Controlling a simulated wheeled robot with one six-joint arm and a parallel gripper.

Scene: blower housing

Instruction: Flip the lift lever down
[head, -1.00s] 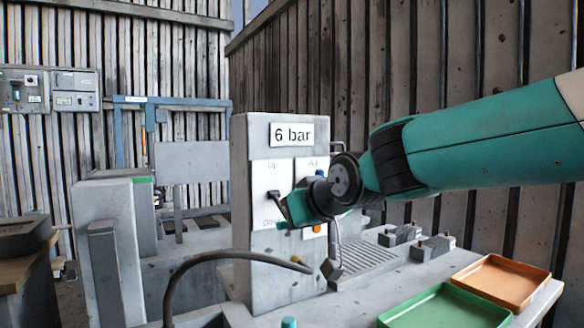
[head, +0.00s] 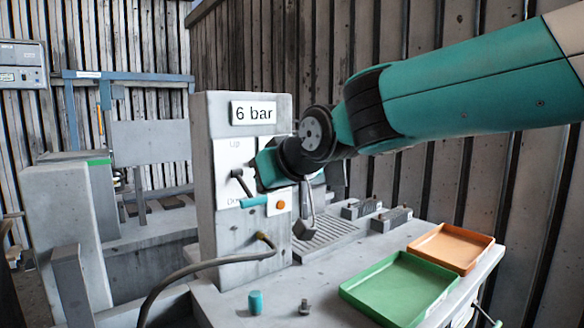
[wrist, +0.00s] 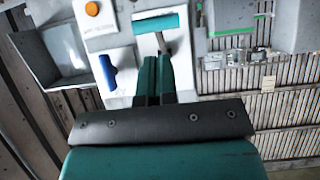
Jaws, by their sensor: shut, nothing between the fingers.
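The lift lever (head: 242,186) is a dark rod with a teal bar handle (head: 254,202) on the front of the grey housing. Its handle slopes down and outward, beside the partly hidden "Down" label. "Up" is printed above the pivot. In the wrist view the teal handle (wrist: 155,22) lies across the top of the picture, just beyond my fingertips. My gripper (wrist: 153,60) is shut and empty, its tips close to the lever rod. In the head view my gripper (head: 262,178) is just above and right of the handle. I cannot tell whether it touches the lever.
An orange button (head: 281,205) and a blue switch (wrist: 107,72) sit on the panel beside the lever. A "6 bar" sign (head: 254,112) is above. A hose (head: 205,262) loops in front. Green (head: 390,290) and orange (head: 450,248) trays stand at right on the bench.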

